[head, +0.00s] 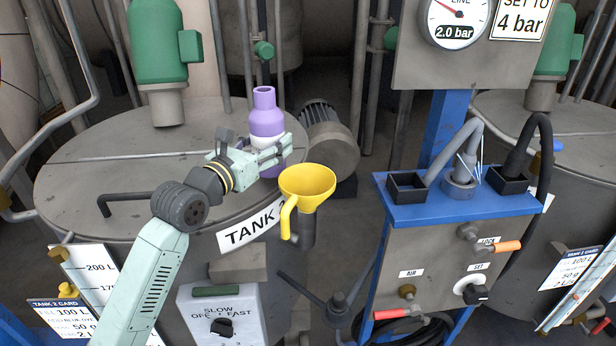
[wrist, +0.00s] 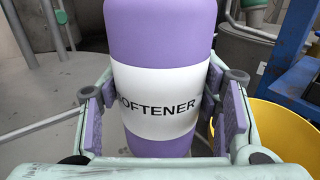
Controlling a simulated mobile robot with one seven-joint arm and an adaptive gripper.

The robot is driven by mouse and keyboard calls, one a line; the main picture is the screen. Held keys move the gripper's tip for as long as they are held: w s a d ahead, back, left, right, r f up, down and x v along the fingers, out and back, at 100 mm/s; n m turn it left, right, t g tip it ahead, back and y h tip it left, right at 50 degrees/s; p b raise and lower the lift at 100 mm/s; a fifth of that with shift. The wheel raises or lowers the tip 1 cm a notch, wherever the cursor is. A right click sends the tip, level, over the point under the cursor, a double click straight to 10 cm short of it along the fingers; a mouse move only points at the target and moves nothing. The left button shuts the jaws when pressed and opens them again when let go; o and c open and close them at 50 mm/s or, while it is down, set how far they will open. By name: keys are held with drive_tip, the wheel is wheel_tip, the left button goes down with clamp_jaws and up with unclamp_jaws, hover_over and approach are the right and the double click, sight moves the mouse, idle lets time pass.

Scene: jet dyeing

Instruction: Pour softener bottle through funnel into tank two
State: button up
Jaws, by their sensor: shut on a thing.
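The softener bottle (head: 265,122) is purple with a white label band and stands upright over the lid edge of tank two (head: 100,150). Its label reads "SOFTENER" in the wrist view (wrist: 155,105). My gripper (head: 272,150) is shut around the bottle's label band, with one finger on each side in the wrist view (wrist: 155,135). The yellow funnel (head: 308,182) sits on a dark pipe (head: 303,230) at the tank's front right, just right of and below the bottle. Its rim also shows at the right of the wrist view (wrist: 280,130). Whether the bottle touches the lid is unclear.
A blue stand (head: 460,208) with hoses and a control panel stands to the right. A green motor (head: 158,45) rises from the tank lid's back. A grey motor (head: 325,135) is behind the bottle. A speed control box (head: 222,312) is below the tank sign.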

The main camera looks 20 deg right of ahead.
drive_tip(key=shift+a+r+m, duration=0.15)
drive_tip(key=shift+r+m, duration=0.05)
drive_tip(key=shift+m, duration=0.3)
drive_tip(key=shift+r+m, duration=0.2)
drive_tip(key=shift+m, duration=0.5)
drive_tip(key=shift+w+r+m+h, duration=0.1)
drive_tip(key=shift+r+m+h, duration=0.2)
drive_tip(key=shift+m, duration=0.5)
drive_tip(key=shift+f+m+h, duration=0.15)
drive_tip(key=shift+f+m, duration=0.1)
drive_tip(key=shift+m, duration=0.6)
drive_tip(key=shift+f+m+h, duration=0.15)
drive_tip(key=shift+f+m, duration=0.1)
drive_tip(key=shift+m, duration=0.6)
drive_tip(key=shift+w+a+f+m, duration=0.1)
drive_tip(key=shift+w+a+m, duration=0.1)
drive_tip(key=shift+m, duration=0.9)
drive_tip(key=shift+f+m+b, duration=0.3)
drive_tip(key=shift+f+b, duration=0.15)
drive_tip(key=shift+b, duration=0.65)
drive_tip(key=shift+w+b, duration=0.15)
drive_tip(key=shift+b, duration=0.35)
drive_tip(key=shift+w+a+r+m, duration=0.1)
drive_tip(key=shift+r+m, duration=0.2)
drive_tip(key=shift+r, duration=0.15)
